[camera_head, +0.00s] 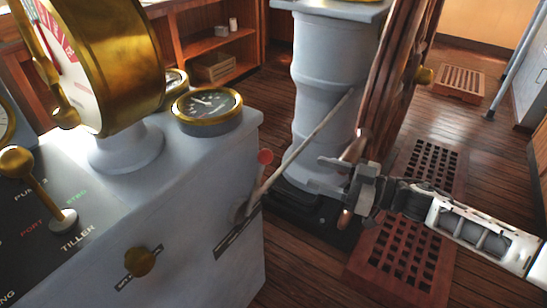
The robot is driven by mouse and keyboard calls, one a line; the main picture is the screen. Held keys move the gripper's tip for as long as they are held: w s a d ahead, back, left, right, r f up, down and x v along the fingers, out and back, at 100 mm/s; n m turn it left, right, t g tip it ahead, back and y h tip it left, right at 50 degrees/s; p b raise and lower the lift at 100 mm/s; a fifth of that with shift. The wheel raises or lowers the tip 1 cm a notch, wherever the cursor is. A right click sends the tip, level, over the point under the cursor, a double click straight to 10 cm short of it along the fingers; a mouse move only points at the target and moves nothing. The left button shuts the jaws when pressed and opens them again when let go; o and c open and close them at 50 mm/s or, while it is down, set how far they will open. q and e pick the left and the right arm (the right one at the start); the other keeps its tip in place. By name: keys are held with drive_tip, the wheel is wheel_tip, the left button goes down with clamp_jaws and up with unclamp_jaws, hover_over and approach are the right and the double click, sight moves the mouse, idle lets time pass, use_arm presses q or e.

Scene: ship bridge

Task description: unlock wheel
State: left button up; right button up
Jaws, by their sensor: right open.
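The wooden ship's wheel (390,75) stands nearly edge-on at the upper middle, in front of a white pedestal (322,75). A lever with a red knob (265,157) rises from the right side of the grey console (200,180), above a dark label plate. A long thin grey rod (305,143) slants up from near the lever's base toward the wheel. My right gripper (319,172) comes in from the right, open and empty, its fingers pointing left. It is to the right of the red knob, apart from it in the picture, near the wheel's lower rim. My left gripper is out of view.
Brass gauges (207,105) and a brass telegraph (110,60) stand on the console. A brass-knobbed lever (38,180) and a small brass knob (140,262) are at left. Wooden floor gratings (400,260) lie beneath my right arm. Wooden shelves (215,45) stand behind.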

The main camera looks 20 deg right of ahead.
hover_over(256, 184)
drive_tip(key=w+d, duration=0.1)
drive_tip(key=d, duration=0.4)
drive_tip(key=shift+w+a, duration=0.1)
drive_tip(key=shift+a, duration=0.05)
drive_tip(key=shift+c, duration=0.3)
